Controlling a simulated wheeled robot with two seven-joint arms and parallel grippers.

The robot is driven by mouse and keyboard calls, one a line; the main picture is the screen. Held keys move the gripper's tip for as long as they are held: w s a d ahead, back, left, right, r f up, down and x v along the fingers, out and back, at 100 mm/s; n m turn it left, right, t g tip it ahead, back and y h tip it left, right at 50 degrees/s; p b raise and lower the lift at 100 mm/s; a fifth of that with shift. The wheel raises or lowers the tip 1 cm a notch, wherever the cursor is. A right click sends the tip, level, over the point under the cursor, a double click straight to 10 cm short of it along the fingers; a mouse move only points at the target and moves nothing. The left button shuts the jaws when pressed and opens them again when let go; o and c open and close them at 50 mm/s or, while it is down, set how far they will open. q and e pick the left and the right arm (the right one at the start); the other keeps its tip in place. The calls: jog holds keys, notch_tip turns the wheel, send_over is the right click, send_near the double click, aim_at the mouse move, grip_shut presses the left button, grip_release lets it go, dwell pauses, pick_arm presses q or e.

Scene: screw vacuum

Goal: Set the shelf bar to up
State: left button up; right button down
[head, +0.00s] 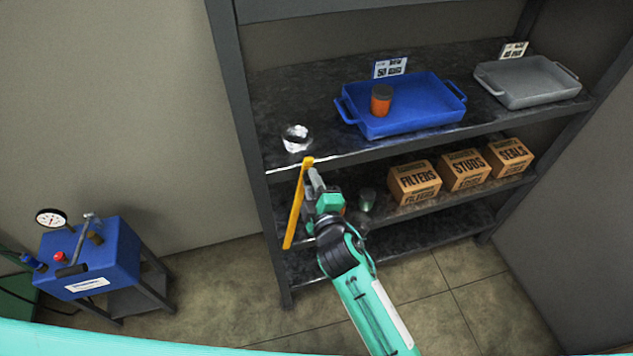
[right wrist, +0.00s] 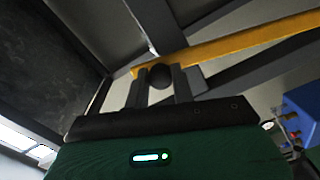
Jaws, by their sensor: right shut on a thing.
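The shelf bar (head: 297,208) is a yellow strip at the front left of the shelf unit. In the head view it slants steeply, its upper end by the upper shelf's front edge and its lower end further left. My right gripper (head: 311,183) is near its upper end. In the right wrist view the bar (right wrist: 240,45) crosses the top, and my right gripper (right wrist: 161,77) is shut on a dark round knob (right wrist: 160,73) near the bar's end. The fingertips are partly hidden in the head view. My left gripper is not in view.
The upper shelf holds a blue tray (head: 425,117) with an orange jar (head: 381,101), a grey tray (head: 530,88) and a clear shiny item (head: 296,138). A blue gauge stand (head: 105,255) is left; floor between is clear.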

jog(key=shift+r, duration=0.15)
jog(key=c, duration=1.2)
grip_release()
jog(key=shift+o, duration=0.2)
jog(key=b+v, duration=0.4)
jog(key=v, duration=0.9)
jog(key=shift+s, duration=0.35)
jog(key=shift+d, duration=0.15)
